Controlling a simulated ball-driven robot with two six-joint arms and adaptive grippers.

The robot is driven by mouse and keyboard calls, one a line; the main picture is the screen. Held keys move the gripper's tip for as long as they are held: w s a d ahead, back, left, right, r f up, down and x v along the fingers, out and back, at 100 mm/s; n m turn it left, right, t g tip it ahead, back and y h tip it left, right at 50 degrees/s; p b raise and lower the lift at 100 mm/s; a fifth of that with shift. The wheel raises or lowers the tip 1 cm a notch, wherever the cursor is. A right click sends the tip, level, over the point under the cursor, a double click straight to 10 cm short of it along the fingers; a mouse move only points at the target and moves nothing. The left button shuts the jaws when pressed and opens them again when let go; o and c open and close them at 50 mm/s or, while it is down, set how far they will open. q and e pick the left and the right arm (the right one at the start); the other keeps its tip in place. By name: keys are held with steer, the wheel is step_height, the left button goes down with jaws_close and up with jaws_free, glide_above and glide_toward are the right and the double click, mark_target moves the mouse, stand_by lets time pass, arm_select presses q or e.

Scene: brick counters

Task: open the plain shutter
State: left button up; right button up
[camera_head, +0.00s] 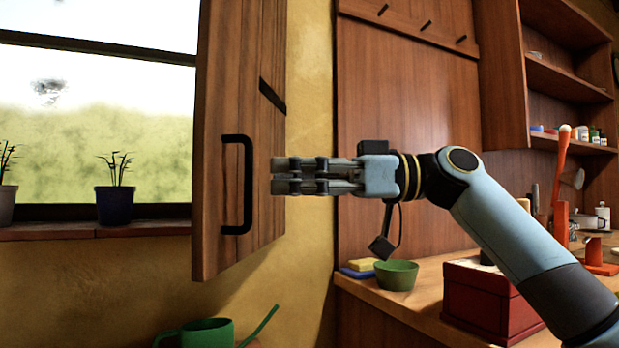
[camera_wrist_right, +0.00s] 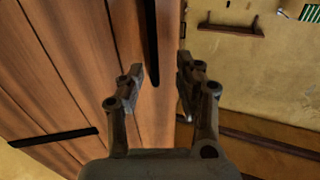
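The plain wooden shutter (camera_head: 218,95) stands swung out from the wall at the window's right side. Its black bar handle (camera_head: 237,185) is upright on the face toward me. My right gripper (camera_head: 275,176) points left, with its fingertips just right of the handle and over the shutter's right part in the picture. In the right wrist view the right gripper (camera_wrist_right: 160,72) is open, and the handle (camera_wrist_right: 151,40) shows beyond and between its fingertips. I see no grip on it, and contact cannot be told. My left gripper is out of view.
Potted plants, one in a blue pot (camera_head: 115,205), stand on the window sill (camera_head: 60,231). A green watering can (camera_head: 205,334) is below. A wooden counter (camera_head: 405,305) at right holds a green bowl (camera_head: 397,274) and a red box (camera_head: 487,300), beneath my right arm.

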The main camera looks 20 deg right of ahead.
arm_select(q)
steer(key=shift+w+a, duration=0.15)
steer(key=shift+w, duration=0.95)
arm_select(e)
steer(key=v, duration=1.2)
steer(key=shift+s, duration=0.35)
steer(key=shift+r, duration=0.15)
